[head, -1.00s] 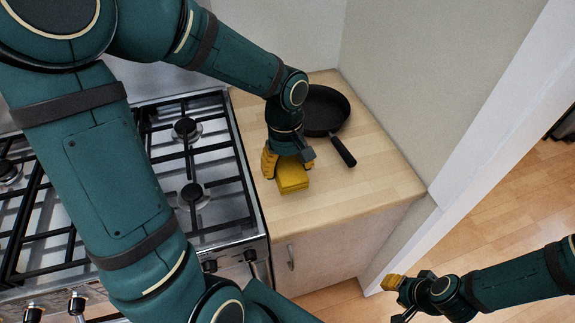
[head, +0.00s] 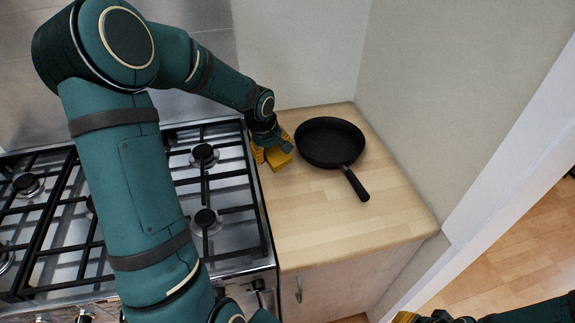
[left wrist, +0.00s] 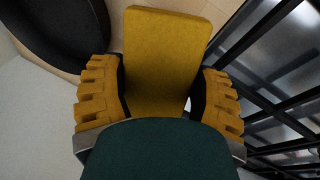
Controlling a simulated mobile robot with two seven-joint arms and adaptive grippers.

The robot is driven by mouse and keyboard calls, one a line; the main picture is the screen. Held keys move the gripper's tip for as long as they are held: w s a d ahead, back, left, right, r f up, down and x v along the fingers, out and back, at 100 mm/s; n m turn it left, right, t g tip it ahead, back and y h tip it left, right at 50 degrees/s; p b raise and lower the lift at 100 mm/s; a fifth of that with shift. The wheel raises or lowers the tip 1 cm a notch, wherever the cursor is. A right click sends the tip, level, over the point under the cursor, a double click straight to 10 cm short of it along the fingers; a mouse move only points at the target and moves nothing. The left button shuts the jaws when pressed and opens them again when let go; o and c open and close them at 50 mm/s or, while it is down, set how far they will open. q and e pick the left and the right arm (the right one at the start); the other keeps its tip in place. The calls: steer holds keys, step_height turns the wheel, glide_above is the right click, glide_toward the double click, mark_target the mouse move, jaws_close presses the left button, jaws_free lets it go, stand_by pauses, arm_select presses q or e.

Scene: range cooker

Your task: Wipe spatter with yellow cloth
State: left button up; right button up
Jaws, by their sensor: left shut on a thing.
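My left gripper (head: 268,153) is shut on the yellow cloth (head: 278,159), a folded block. It is over the wooden counter, close to the cooker's right edge and left of the black pan. In the left wrist view the cloth (left wrist: 163,60) sits between the two yellow-padded fingers. I cannot tell whether it touches the counter. I make out no spatter; the arm and cloth hide part of the surface. My right gripper (head: 408,317) only just shows at the bottom edge of the head view, cut off.
A black frying pan (head: 330,142) stands on the counter (head: 320,215), its handle pointing to the front right. The gas cooker (head: 235,245) with black grates adjoins the counter on the left. Walls bound the counter behind and at right. The counter's front part is clear.

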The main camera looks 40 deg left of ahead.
arm_select(q)
steer(key=s+a+r+n+t+y, duration=0.1)
steer(key=a+t+y, duration=0.1)
steer(key=a, duration=0.7)
steer(key=a+n+t+y+p, duration=0.1)
steer(key=a+t+y, duration=0.1)
steer(key=a, duration=0.7)
steer(key=s+a+r+n+t+y, duration=0.1)
steer(key=a+t+y, duration=0.1)
steer(key=a, duration=0.7)
steer(key=s+a+r+n+t+y+p, duration=0.1)
steer(key=s+a+r+y, duration=0.2)
steer(key=s+a, duration=0.7)
steer(key=s+a+r+n+t+y+p, duration=0.1)
steer(key=s+a+r+y, duration=0.25)
steer(key=s+a, duration=0.55)
steer(key=shift+h, duration=0.45)
steer(key=shift+a+r+b+x, duration=0.1)
steer(key=shift+r+x, duration=0.05)
steer(key=shift+x, duration=0.8)
steer(key=shift+a+r+b+x, duration=0.1)
steer(key=shift+r+b+x, duration=0.1)
steer(key=shift+x, duration=0.7)
steer(key=shift+a+r+b+x, duration=0.1)
steer(key=shift+r+x, duration=0.05)
steer(key=shift+x, duration=0.8)
steer(key=shift+p+x, duration=0.6)
steer(key=shift+x, duration=0.2)
steer(key=shift+s+a+r, duration=0.1)
steer(key=shift+s+a, duration=0.05)
